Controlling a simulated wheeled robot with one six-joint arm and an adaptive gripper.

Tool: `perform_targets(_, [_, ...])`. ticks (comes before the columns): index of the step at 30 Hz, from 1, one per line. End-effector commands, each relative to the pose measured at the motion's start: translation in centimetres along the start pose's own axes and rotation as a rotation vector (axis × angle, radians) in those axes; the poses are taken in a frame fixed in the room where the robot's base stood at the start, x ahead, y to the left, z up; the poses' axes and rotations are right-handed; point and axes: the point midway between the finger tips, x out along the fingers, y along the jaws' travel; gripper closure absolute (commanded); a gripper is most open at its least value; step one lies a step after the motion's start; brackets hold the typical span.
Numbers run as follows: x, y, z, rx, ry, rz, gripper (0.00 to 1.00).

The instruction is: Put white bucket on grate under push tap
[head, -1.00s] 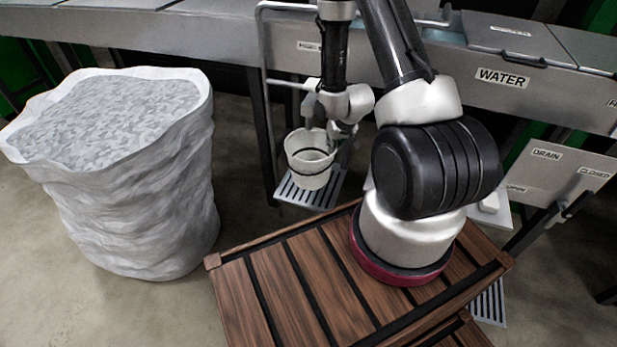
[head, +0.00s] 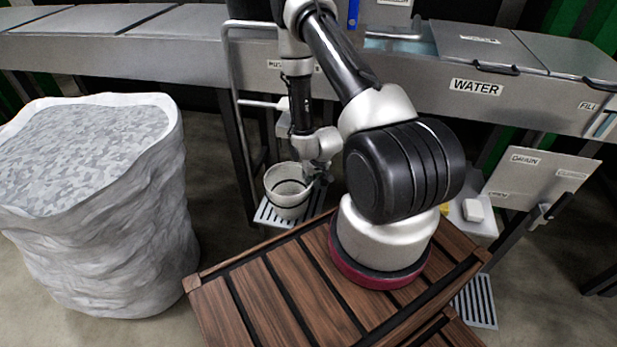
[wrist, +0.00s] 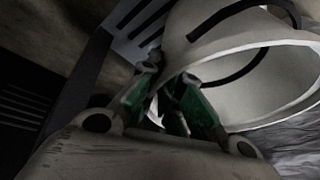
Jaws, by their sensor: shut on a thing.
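The white bucket (head: 287,186) has a dark band and is upright in the head view, over or on the slatted grate (head: 266,215) below the trough. I cannot tell whether its base touches the slats. My gripper (head: 318,170) is shut on the right side of the bucket's rim. In the wrist view, my gripper's green-padded fingers (wrist: 172,102) pinch the wall of the bucket (wrist: 215,35), and grate slats (wrist: 135,25) show beyond. The push tap is mostly hidden behind my arm; a partly covered label (head: 275,64) marks the trough above.
A large white sack (head: 95,200) of grey material stands at the left. A wooden slatted platform (head: 285,290) lies in front. A second grate (head: 475,302) is at the lower right, near the DRAIN panel (head: 540,178). A metal pipe frame (head: 236,110) rises left of the bucket.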

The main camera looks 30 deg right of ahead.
Motion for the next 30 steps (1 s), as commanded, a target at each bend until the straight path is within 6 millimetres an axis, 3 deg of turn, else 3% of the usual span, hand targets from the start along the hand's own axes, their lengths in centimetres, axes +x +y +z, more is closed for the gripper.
perform_targets(9, [0.2, 0.0, 0.0, 0.000, 0.001, 0.000, 1.00])
perform_targets(12, [0.2, 0.0, 0.0, 0.000, 0.001, 0.000, 0.80])
perform_targets(14, [0.2, 0.0, 0.0, 0.000, 0.001, 0.000, 0.72])
perform_targets(24, [-0.1, 0.0, -0.1, 0.000, 0.001, 0.000, 0.72])
perform_targets(30, [-3.3, 0.0, -0.1, 0.001, 0.002, 0.000, 0.72])
